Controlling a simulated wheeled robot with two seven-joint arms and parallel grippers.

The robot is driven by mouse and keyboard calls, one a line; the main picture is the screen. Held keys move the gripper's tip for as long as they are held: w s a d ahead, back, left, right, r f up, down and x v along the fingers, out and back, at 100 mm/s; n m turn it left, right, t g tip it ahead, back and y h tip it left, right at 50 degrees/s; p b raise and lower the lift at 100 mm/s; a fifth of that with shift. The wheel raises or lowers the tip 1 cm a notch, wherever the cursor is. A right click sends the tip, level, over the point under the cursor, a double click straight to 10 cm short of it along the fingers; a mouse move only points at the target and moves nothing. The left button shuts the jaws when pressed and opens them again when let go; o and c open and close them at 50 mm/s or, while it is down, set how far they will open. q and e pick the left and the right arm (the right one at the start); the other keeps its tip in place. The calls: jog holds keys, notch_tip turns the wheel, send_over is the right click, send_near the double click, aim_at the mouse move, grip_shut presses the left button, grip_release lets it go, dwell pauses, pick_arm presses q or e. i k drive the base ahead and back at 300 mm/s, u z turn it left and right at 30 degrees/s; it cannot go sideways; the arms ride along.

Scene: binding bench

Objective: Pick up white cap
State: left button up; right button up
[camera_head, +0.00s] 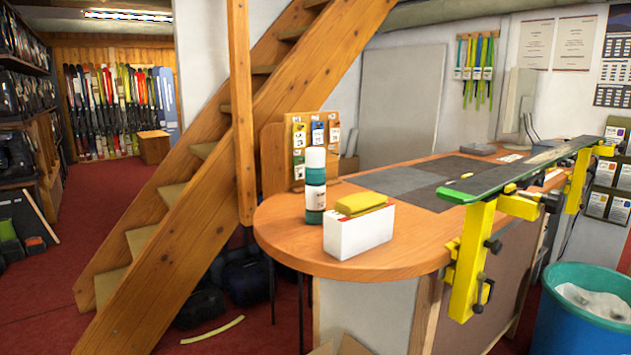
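A white cap (316,157) sits on top of an upright teal and white bottle (315,195). The bottle stands near the rounded left end of the wooden bench top (285,243). Neither of my grippers shows in the head view.
A white box (358,232) with a yellow block (361,203) on it stands just right of the bottle. A ski (520,172) lies across yellow clamps (471,262) at the right. A teal bin (585,315) stands at the lower right.

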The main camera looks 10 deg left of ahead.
aim_at(314, 156)
jog(key=z, duration=3.85)
jog(key=k, duration=2.75)
jog(key=u, duration=1.4)
